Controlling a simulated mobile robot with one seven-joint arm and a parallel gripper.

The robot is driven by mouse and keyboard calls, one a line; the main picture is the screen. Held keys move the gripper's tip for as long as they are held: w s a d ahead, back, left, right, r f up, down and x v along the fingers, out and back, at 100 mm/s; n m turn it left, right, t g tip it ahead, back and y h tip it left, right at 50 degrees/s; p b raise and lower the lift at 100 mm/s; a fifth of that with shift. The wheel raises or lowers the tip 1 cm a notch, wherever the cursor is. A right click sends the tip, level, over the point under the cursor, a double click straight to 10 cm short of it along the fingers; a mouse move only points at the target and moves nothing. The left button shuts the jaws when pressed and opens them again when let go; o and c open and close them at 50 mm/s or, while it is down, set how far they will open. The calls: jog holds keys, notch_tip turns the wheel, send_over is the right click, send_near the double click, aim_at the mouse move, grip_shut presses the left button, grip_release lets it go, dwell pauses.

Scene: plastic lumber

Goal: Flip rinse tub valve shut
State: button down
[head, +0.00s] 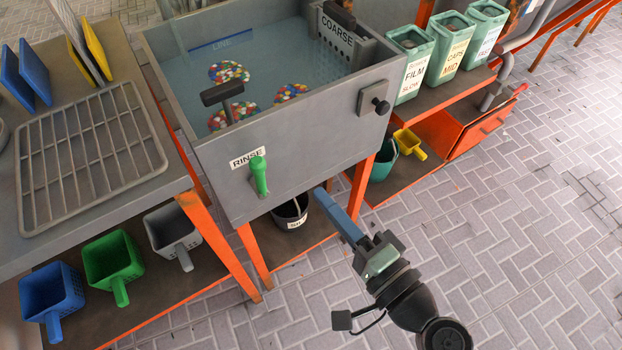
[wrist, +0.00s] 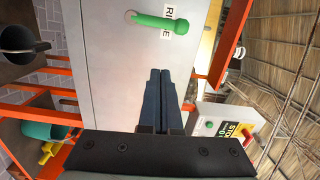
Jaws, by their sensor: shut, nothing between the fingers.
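The grey rinse tub (head: 315,158) stands on orange legs and holds water with clusters of coloured pellets. Its valve has a green lever handle (head: 259,176) on the front wall, under the RINSE label (head: 247,158). In the head view the handle hangs downward. The green handle (wrist: 160,22) also shows near the top of the wrist view, partly over the label. My gripper (head: 320,192) has its blue fingers shut and empty, right of the handle and apart from it. In the wrist view my gripper's fingertips (wrist: 159,72) point toward the tub's front wall, below the handle.
A dark bucket (head: 291,212) sits beneath the tub. Blue, green and grey scoop baskets (head: 112,258) stand on the lower shelf at left. A draining rack (head: 85,155) lies on the left counter. Labelled bins (head: 447,50) stand at right. The floor in front is clear.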

jog(key=shift+v, duration=1.9)
